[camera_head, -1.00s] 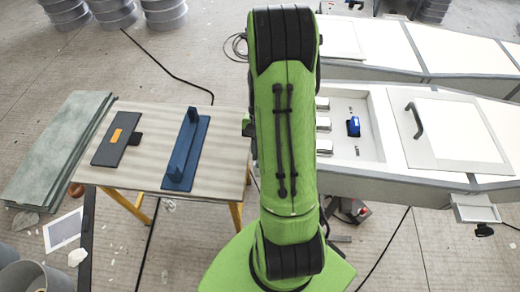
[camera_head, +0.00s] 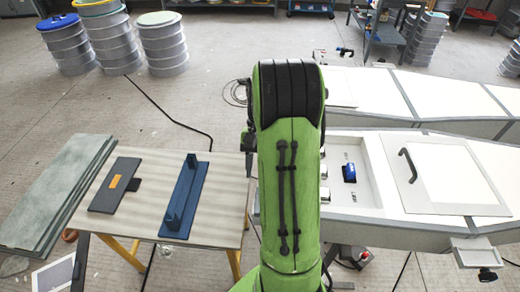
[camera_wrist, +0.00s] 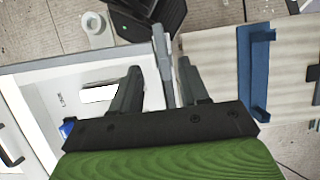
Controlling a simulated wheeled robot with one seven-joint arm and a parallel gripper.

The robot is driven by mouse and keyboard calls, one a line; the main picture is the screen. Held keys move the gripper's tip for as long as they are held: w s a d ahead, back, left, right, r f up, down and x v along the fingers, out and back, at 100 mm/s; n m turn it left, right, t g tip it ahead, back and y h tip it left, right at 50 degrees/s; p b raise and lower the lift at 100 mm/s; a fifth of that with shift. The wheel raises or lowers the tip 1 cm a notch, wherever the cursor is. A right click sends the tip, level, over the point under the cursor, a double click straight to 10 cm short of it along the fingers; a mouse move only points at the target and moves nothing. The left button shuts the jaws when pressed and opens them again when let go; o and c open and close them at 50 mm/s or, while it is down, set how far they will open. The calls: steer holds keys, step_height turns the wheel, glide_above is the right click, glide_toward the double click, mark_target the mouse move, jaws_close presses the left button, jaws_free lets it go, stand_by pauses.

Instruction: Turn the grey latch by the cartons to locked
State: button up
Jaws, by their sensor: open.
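I cannot make out a grey latch or any cartons for certain in either view. In the head view, a blue knob (camera_head: 349,173) sits in a recessed white panel (camera_head: 374,196) of the near mould, with small dark markings around it. A sliver of this blue knob also shows at the left of the wrist view (camera_wrist: 66,130). My gripper (camera_wrist: 160,82) is open and empty, with its fingers apart above the gap between the white mould and the table. In the head view my green arm hides the gripper and part of the panel.
A table (camera_head: 226,190) at left holds a blue angled piece (camera_head: 185,195) and a dark plate with an orange block (camera_head: 116,183). The near mould carries a lid with a black handle (camera_head: 408,165). Stacked drums (camera_head: 165,45) and shelving (camera_head: 378,35) stand behind on open floor.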

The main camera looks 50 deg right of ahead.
steer(key=p+v, duration=0.1)
steer(key=v, duration=0.4)
steer(key=shift+d+r, duration=0.1)
steer(key=shift+r, duration=0.2)
